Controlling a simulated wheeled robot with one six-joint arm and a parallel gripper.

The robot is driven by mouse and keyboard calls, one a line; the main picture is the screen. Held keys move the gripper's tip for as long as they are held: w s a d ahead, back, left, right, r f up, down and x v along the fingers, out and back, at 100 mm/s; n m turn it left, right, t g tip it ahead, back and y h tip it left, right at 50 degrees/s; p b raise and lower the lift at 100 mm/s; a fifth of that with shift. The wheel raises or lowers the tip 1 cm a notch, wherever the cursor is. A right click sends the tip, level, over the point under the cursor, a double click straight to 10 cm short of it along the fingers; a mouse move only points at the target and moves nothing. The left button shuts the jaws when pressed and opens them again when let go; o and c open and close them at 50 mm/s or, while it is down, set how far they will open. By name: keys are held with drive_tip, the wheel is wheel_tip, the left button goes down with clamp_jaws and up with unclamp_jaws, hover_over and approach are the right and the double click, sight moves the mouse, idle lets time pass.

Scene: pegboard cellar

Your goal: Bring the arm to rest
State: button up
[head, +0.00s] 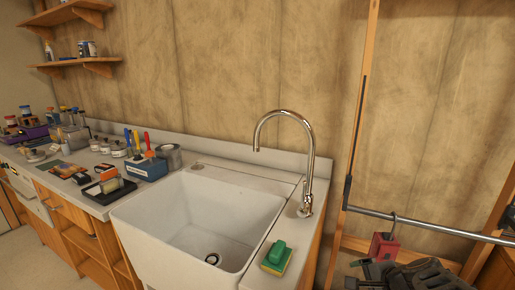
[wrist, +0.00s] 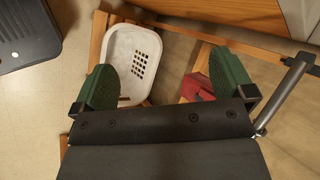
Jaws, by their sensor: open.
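My gripper (wrist: 163,62) shows in the wrist view with its two green-padded fingers wide apart. Nothing is between the fingers. It points down over a white perforated basket (wrist: 122,48) and a red object (wrist: 196,88), both lower down and apart from it.
A white sink (head: 180,222) with a chrome tap (head: 308,160) stands mid-view. A green and yellow sponge (head: 277,257) lies on its right rim. A metal rail (head: 430,226) and red block (head: 384,247) are near my arm. Tools crowd the left counter.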

drive_tip(key=s+a+r+n+g+h+p, duration=0.1)
drive_tip(key=s+a+r+n+p, duration=0.2)
drive_tip(key=a+r+n+p, duration=0.2)
drive_tip(key=s+a+r+n+g+h+p, duration=0.2)
drive_tip(key=a+r+n+p, duration=0.3)
drive_tip(key=r+n, duration=0.6)
drive_tip(key=shift+s+a+p, duration=0.2)
drive_tip(key=shift+s+p, duration=0.7)
drive_tip(key=shift+p, duration=0.15)
drive_tip(key=shift+r, duration=0.1)
drive_tip(key=shift+c, duration=0.5)
